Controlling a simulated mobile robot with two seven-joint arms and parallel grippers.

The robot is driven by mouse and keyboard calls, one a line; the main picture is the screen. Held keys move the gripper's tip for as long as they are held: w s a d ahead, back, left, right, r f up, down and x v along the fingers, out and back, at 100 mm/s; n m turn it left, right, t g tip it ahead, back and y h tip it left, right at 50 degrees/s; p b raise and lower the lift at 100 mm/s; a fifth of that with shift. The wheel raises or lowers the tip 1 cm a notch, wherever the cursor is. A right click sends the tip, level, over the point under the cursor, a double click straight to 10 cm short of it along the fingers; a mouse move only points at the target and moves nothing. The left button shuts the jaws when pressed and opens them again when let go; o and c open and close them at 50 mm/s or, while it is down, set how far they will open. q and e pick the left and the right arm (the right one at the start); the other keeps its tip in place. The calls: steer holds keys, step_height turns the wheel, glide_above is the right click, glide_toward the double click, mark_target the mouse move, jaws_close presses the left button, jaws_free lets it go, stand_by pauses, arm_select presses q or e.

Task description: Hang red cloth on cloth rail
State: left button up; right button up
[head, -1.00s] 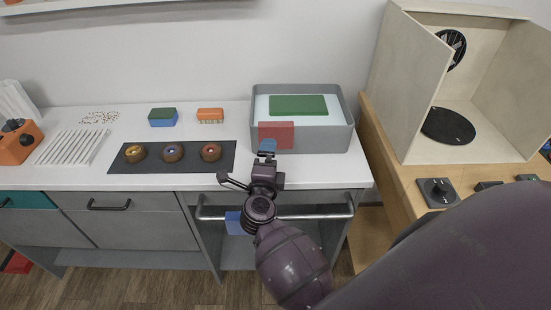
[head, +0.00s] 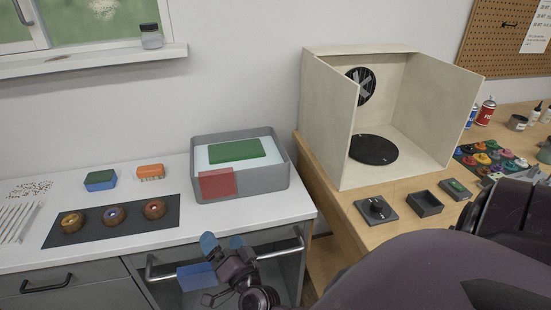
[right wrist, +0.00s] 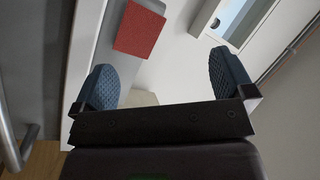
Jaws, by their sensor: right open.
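The red cloth (head: 216,184) hangs over the front rim of the grey basin on the counter. It also shows as a red square beyond the fingers in the right wrist view (right wrist: 139,30). The cloth rail (head: 278,246) is a metal bar along the counter's front, and a blue cloth (head: 195,278) hangs on its left part. My right gripper (head: 222,246) is open and empty, below and apart from the red cloth, and covers the middle of the rail in the picture. Its spread blue fingers (right wrist: 167,80) show in the right wrist view. My left gripper is not in view.
The grey basin (head: 274,181) holds a green block (head: 237,151). Left of it are two sponges (head: 100,180) and a dark mat (head: 174,216) with several round pieces. A wooden bench (head: 318,190) with an open booth (head: 328,120) stands to the right.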

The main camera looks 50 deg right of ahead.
steer(key=s+d+f+n+g+y, duration=0.2)
steer(key=s+f+n+g+y, duration=0.2)
steer(key=s+f+n+g, duration=0.4)
steer(key=s+f+n, duration=0.4)
steer(key=s+f, duration=0.1)
steer(key=s, duration=0.3)
steer(key=shift+n, duration=0.4)
